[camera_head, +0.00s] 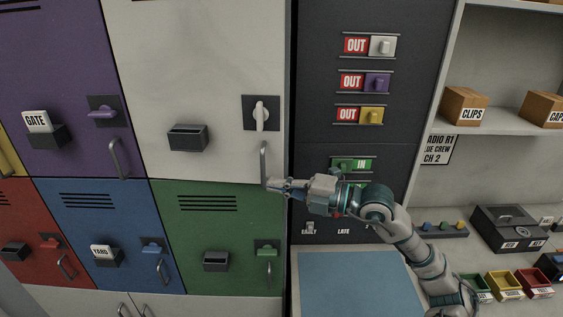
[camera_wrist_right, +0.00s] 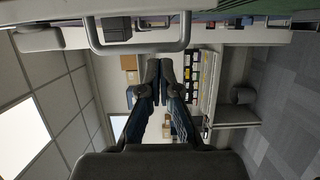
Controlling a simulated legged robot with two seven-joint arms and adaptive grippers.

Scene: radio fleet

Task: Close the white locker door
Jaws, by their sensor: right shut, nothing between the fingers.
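The white locker door (camera_head: 205,85) is in the upper middle of the head view. It looks flush or nearly flush with its neighbours; I cannot tell whether a small gap remains. Its white latch knob (camera_head: 260,115) points upright, and its grey bar handle (camera_head: 264,162) hangs below. My right gripper (camera_head: 270,185) is shut and empty at the handle's lower end. In the right wrist view, the handle (camera_wrist_right: 140,47) crosses just beyond my closed fingertips (camera_wrist_right: 155,66); I cannot tell whether they touch. My left gripper is not in view.
Purple (camera_head: 60,90), blue (camera_head: 105,235) and green (camera_head: 215,235) locker doors surround the white one. A dark tag panel (camera_head: 320,110) stands on the right. A blue mat (camera_head: 350,285) lies below it. Shelves with cardboard boxes (camera_head: 465,106) are farther right.

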